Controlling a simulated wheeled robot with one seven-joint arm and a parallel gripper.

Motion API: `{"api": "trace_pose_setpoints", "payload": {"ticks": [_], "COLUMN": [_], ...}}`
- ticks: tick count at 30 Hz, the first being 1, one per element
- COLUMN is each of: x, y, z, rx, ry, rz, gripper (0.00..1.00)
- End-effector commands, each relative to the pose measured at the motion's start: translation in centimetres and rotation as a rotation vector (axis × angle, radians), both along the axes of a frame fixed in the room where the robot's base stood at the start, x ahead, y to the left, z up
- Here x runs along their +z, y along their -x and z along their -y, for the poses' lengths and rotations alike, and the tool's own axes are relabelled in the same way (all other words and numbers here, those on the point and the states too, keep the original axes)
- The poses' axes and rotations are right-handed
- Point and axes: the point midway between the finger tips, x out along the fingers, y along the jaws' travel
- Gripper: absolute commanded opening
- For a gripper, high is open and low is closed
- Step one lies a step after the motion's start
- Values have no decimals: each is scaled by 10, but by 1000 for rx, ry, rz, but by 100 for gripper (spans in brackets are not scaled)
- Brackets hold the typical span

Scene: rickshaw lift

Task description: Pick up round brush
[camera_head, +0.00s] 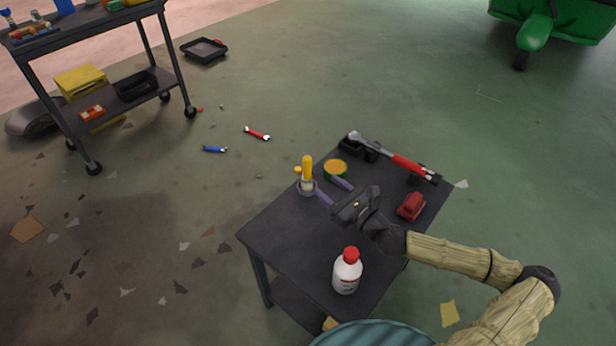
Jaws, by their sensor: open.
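A yellow-handled object (307,168), which looks like the round brush, stands upright at the far left edge of the dark table (285,235). Its lower end is pale and greyish, with a small yellow part beside the handle. My gripper (328,189) reaches over the table from the right. Its two purple fingers are spread and point toward the brush. They are empty, with the brush just beyond the left fingertip. I cannot tell whether that fingertip touches it.
A round orange-and-green item (335,168) lies close behind the fingers. A red-handled wrench (408,166), a red block-like object (411,206) and a white red-capped bottle (347,271) are also on the table. A cart (130,95) stands at upper left. The table's left front is clear.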

Motion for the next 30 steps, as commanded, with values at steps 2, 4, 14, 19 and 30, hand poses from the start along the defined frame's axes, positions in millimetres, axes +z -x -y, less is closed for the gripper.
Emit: {"api": "trace_pose_setpoints", "payload": {"ticks": [2,4,14,19,30], "x": [-2,-2,0,0,-6], "y": [-8,-16,-38,-38,-68], "z": [-10,-17,-35,-35,-52], "rx": [4,4,1,0,2], "ry": [2,1,-1,-1,2], "rz": [0,1,-1,-1,2], "gripper": [49,49,49,49,49]}}
